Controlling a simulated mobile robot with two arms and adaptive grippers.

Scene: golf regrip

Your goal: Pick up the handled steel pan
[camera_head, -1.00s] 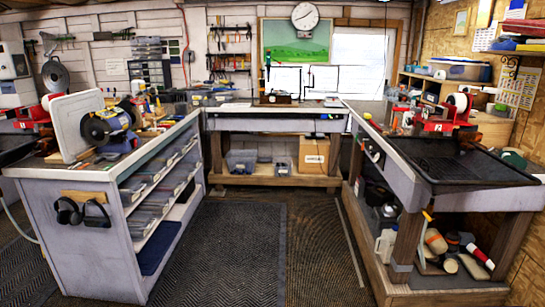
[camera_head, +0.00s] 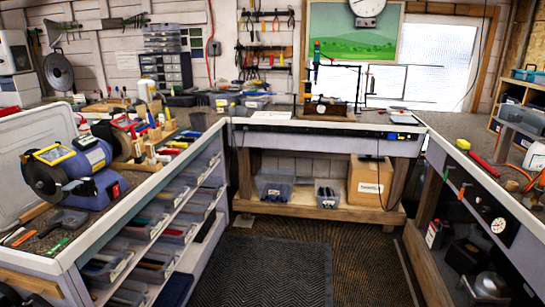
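A round grey metal piece (camera_head: 58,70) with a narrow part rising from its top is on or against the back wall at the far left. It looks like a pan with a handle, but I cannot tell for sure. Neither of my grippers shows in this view.
A blue grinder (camera_head: 75,170) stands on the left workbench (camera_head: 95,222), which has bins below. The back workbench (camera_head: 270,128) holds small gear, with a cardboard box (camera_head: 370,182) beneath. The right workbench (camera_head: 470,180) borders the clear floor mat (camera_head: 265,270).

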